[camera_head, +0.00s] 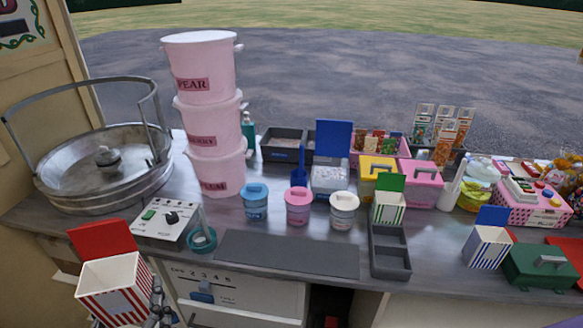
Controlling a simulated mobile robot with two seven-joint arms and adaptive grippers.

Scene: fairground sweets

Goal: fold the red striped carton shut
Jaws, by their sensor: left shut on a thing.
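The red striped carton (113,287) is at the lower left of the head view, in front of the counter's near edge. It is upright and slightly tilted, with its mouth open. Its plain red lid flap (102,238) stands up at the back, folded away from the opening. The inside that shows is pale and looks empty. My left gripper (157,300) is at the carton's right side, shut on it; the fingertips are partly hard to make out. My right gripper is not in view.
A control box (165,220) and a steel floss bowl (104,165) are behind the carton. Pink stacked tubs (205,115) stand right of the bowl. A green striped carton (389,207) and a blue striped carton (487,246) stand open further right. A dark mat (287,254) lies bare at the front.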

